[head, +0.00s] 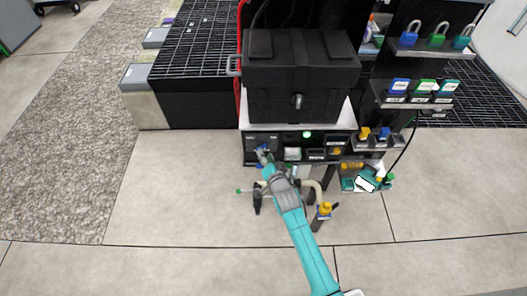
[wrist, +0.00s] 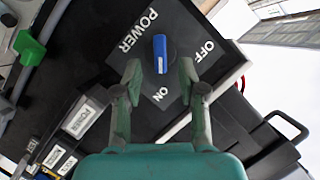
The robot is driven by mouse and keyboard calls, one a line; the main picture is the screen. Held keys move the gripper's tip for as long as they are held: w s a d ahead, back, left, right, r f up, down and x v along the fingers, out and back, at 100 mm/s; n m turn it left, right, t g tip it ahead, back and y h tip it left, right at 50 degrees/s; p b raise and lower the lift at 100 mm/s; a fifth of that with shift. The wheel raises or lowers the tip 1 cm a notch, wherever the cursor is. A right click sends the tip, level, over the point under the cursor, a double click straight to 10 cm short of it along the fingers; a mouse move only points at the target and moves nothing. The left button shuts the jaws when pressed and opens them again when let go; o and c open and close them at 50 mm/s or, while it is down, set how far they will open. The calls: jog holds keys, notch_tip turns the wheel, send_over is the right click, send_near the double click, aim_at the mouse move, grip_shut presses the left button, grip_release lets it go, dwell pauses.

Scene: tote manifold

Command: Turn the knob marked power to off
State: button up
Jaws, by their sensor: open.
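The power knob (wrist: 160,54) is a small blue bar-shaped handle on a dark panel plate (wrist: 140,52). In the wrist view, white lettering reads POWER to its upper left, OFF to its right and ON below it. The bar stands nearly vertical in the picture, its lower end toward ON. My gripper (wrist: 160,74) is open, one finger to each side of the knob's lower part in the picture, with gaps on both sides. In the head view my gripper (head: 264,156) is at the left end of the black panel and mostly hides the knob.
A black toolbox (head: 300,75) stands on the shelf above the panel. A green lamp (head: 307,134) and other labelled controls lie to the right. A pipe with a yellow valve (head: 325,209) is below right. Floor at left is clear.

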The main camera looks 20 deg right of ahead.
jog(key=shift+x, duration=1.55)
grip_shut()
